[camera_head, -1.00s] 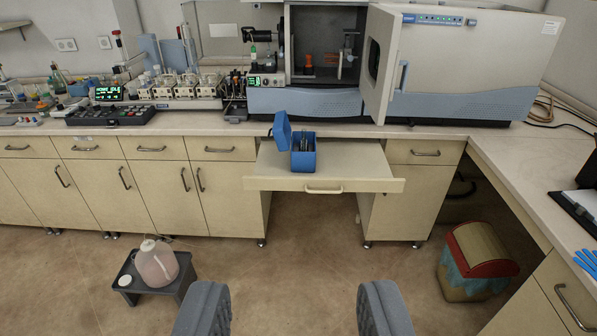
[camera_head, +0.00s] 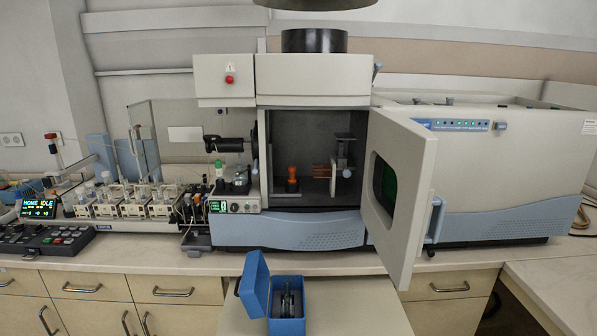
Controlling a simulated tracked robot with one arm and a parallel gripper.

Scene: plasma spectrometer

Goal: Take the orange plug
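A small orange plug-like piece (camera_head: 291,174) stands upright inside the open dark compartment (camera_head: 330,125) of the spectrometer (camera_head: 310,75). It sits left of the middle, on a dark base at the compartment floor. Right of it is a copper-coloured coil-like part (camera_head: 322,171) beside a metal holder (camera_head: 342,160). The compartment door (camera_head: 408,195) is swung open to the right. My gripper is not in view, so its state and distance to the plug are hidden.
Several sample bottles (camera_head: 135,205) and a control panel (camera_head: 45,240) stand to the left. The open door juts out over the bench at the right.

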